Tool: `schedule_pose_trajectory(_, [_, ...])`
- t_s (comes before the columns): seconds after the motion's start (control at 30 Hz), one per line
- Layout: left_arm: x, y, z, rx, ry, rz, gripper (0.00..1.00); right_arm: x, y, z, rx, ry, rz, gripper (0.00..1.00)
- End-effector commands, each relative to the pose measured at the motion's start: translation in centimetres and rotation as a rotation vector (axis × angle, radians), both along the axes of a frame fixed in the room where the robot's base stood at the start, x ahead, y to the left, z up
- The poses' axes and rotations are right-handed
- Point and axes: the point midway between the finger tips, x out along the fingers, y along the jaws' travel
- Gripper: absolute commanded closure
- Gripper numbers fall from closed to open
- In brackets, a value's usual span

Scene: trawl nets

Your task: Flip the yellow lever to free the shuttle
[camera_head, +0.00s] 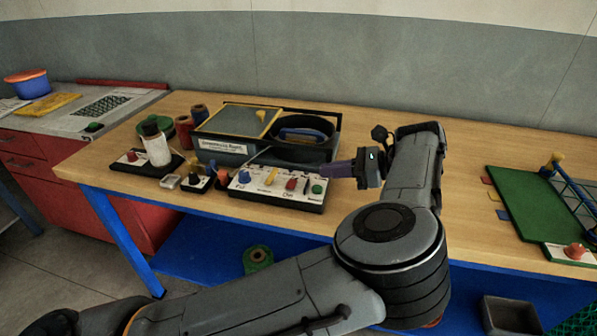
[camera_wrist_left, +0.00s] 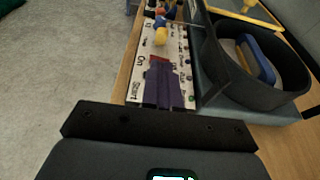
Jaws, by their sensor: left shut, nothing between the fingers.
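A white-topped control panel (camera_head: 262,192) lies near the front edge of the wooden table. Its yellow lever (camera_head: 270,177) stands between a blue knob (camera_head: 244,177) and a red lever (camera_head: 291,184). The yellow lever also shows in the left wrist view (camera_wrist_left: 161,36), beyond the fingertips. My left gripper (camera_head: 329,170) is shut and empty, over the panel's right end, with its purple fingers (camera_wrist_left: 162,84) pointing along it. The fingers partly cover the red lever in the wrist view. A blue oblong piece, possibly the shuttle (camera_head: 304,134), sits in a black open holder (camera_head: 322,152) behind the panel.
A yellow-lidded box (camera_head: 236,123) stands behind the panel. A white-labelled bottle (camera_head: 156,146) and small knob blocks (camera_head: 198,182) are left of it. A green board (camera_head: 530,205) with another yellow-topped part lies at right. The table between is mostly bare.

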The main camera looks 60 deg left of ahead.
Motion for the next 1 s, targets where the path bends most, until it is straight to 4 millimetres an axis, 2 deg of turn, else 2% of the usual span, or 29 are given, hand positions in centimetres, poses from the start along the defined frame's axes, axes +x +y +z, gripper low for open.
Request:
schedule_pose_trajectory(0.37, [-0.4, 0.5, -0.4, 0.001, 0.002, 0.000, 1.00, 0.3, 0.2, -0.2, 0.006, -0.006, -0.003, 0.57])
schedule_pose_trajectory(1.0, [-5.2, 5.1, -2.5, 0.002, 0.000, 0.002, 1.00, 0.3, -0.1, -3.7, -0.005, -0.008, 0.004, 0.57])
